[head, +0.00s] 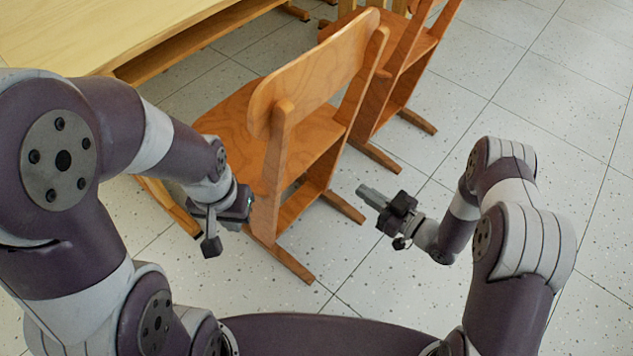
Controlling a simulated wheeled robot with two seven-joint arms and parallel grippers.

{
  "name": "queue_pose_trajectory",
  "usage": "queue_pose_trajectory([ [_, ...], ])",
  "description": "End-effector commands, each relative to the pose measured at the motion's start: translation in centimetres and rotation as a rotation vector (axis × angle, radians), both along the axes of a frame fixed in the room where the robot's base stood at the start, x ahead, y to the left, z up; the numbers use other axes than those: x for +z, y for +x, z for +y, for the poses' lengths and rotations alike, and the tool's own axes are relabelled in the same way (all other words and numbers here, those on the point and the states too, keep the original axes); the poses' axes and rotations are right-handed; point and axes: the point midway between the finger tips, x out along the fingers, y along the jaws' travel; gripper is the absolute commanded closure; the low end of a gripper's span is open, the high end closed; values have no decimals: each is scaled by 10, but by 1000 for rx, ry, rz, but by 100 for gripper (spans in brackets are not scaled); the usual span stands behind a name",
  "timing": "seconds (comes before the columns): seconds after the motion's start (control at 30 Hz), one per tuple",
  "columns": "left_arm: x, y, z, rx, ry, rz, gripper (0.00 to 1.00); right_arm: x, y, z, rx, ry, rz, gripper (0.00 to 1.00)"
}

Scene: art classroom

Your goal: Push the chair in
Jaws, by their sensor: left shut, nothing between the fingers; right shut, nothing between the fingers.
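A wooden chair (318,68) stands in front of me, its backrest towards me and its seat pointing to the desk at the upper left. My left gripper (246,205) is at the left side of the chair, close to the lower part of its back frame; I cannot tell whether it touches. Its fingers are mostly hidden. My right gripper (364,192) is shut and empty, to the right of the chair and apart from it, pointing towards its right side. The desk (100,35) has a pale wooden top with a shelf under it.
A second wooden chair (408,50) stands just behind and right of the first. The speckled tile floor (530,95) on the right is clear. My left arm hides part of the desk's near side.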

Motion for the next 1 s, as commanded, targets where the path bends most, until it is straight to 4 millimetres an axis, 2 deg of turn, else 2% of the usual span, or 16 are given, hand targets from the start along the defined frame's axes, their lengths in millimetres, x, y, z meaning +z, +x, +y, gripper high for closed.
queue_pose_trajectory([
  [0.07,-6,0,0,0,0,-1,100,-3,4,10,10,12,-9,100],
  [0.3,-24,0,0,0,0,-1,100,-3,41,63,12,12,-12,100],
  [0.47,-30,0,0,0,0,0,100,0,61,92,8,13,-10,100],
  [1.0,-42,0,0,0,0,0,100,1,88,128,6,13,-10,100],
])
